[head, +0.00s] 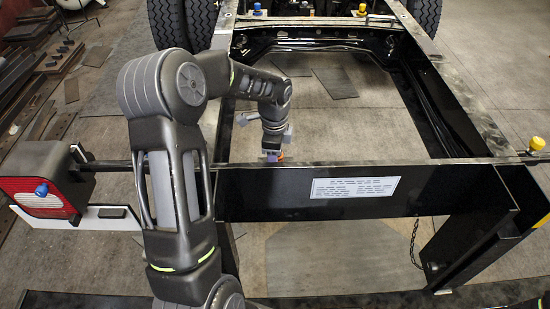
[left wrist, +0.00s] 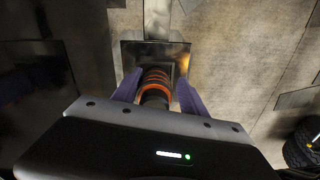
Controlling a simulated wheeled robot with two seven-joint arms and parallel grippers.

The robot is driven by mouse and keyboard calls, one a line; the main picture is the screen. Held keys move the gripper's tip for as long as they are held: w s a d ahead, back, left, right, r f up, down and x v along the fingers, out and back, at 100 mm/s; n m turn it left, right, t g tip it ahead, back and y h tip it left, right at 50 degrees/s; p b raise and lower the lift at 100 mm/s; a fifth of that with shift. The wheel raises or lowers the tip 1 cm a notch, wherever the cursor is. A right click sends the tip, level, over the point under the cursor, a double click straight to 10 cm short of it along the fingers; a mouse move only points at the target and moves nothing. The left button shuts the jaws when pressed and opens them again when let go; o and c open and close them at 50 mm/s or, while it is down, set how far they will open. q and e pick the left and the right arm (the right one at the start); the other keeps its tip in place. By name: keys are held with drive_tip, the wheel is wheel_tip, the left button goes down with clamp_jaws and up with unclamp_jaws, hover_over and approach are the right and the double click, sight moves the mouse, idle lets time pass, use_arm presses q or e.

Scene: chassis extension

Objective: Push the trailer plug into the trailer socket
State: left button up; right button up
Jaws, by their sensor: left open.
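In the left wrist view, a black cylindrical part with orange rings, apparently the trailer plug (left wrist: 156,82), stands between the two purple fingers of my left gripper (left wrist: 157,90). The fingers are open, one on each side of it. Behind it is a dark metal plate (left wrist: 180,50); the trailer socket itself is not clearly visible, and I cannot tell whether the plug touches it. In the head view my left gripper (head: 272,156) is just behind the black crossbeam, its tips partly hidden by the beam. My right gripper is not in view.
The black crossbeam (head: 260,195) with a white label (head: 354,188) spans the chassis. Frame rails (head: 455,90) run along the sides. Inside the frame, open floor shows with loose flat plates (head: 335,82).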

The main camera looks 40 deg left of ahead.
use_arm(q)
drive_tip(key=shift+s+d+f+g, duration=0.1)
drive_tip(key=shift+s+f+g, duration=0.2)
drive_tip(key=shift+s, duration=0.1)
drive_tip(key=r, duration=0.8)
drive_tip(key=shift+w+r, duration=0.15)
drive_tip(key=shift+w, duration=0.15)
drive_tip(key=shift+r, duration=0.15)
